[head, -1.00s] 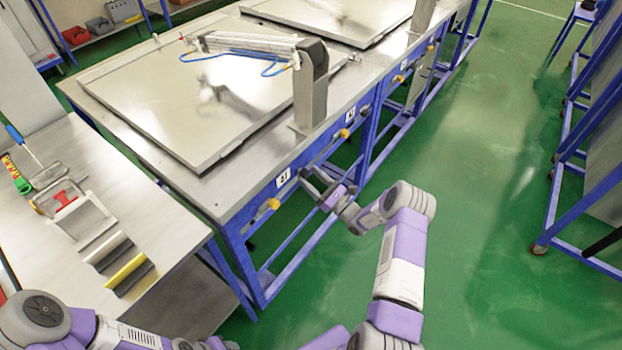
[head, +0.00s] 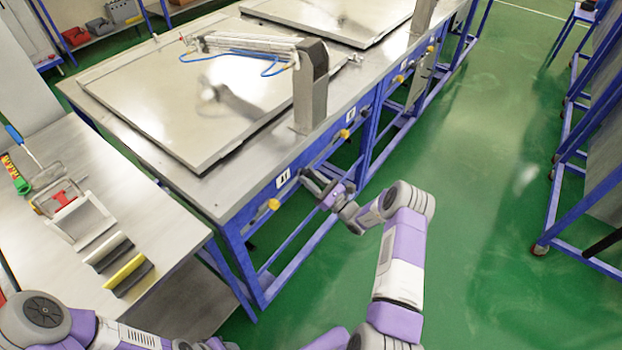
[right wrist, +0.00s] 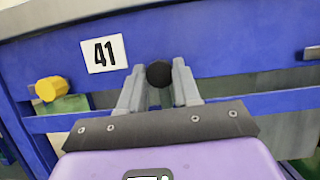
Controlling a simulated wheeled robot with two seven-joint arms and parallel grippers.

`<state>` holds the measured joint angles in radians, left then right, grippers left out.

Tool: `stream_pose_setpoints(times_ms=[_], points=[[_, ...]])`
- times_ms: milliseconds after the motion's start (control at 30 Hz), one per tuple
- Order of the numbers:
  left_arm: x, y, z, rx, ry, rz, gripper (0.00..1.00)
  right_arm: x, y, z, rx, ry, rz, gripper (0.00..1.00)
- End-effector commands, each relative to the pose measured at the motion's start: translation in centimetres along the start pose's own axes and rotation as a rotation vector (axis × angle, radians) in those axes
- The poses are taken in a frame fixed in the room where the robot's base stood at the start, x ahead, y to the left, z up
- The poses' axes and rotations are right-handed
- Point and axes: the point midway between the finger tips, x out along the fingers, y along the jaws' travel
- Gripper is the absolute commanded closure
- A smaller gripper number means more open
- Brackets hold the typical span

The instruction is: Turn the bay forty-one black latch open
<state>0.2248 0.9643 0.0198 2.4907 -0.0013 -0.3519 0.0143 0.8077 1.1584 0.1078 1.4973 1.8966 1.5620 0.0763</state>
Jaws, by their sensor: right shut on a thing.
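The bay forty-one black latch shows as a round black knob (right wrist: 159,74) on the blue front rail in the right wrist view, just right of the white 41 label (right wrist: 104,53). My right gripper (right wrist: 158,84) is shut on it, with one grey finger on each side of the knob. In the head view my right gripper (head: 310,178) reaches the bench front beside the 41 label (head: 283,179), and the latch is hidden there by the fingers. My left gripper is not clearly in view; only parts of the left arm show at the bottom left.
A yellow knob (head: 273,204) sits left of the latch on the same rail. A large metal lid (head: 190,100) lies on the bench, with a pneumatic cylinder (head: 245,42) above it. A side table (head: 150,215) with hand tools stands at left. Green floor (head: 480,200) is open at right.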

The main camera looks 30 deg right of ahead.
Motion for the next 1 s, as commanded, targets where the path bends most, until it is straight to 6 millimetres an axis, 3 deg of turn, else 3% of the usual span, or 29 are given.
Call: stream_pose_setpoints(times_ms=[367, 1000], points=[[2.1, -0.8, -0.1, 0.0, 0.0, 0.0, 0.57, -0.1, -0.2, -0.2, -0.22, -0.002, 0.091, 0.98], [5.6, -2.1, -0.2, 0.0, 0.0, 0.0, 0.57, -0.1, -0.6, 0.0, -0.782, 0.0, 0.323, 0.98]])
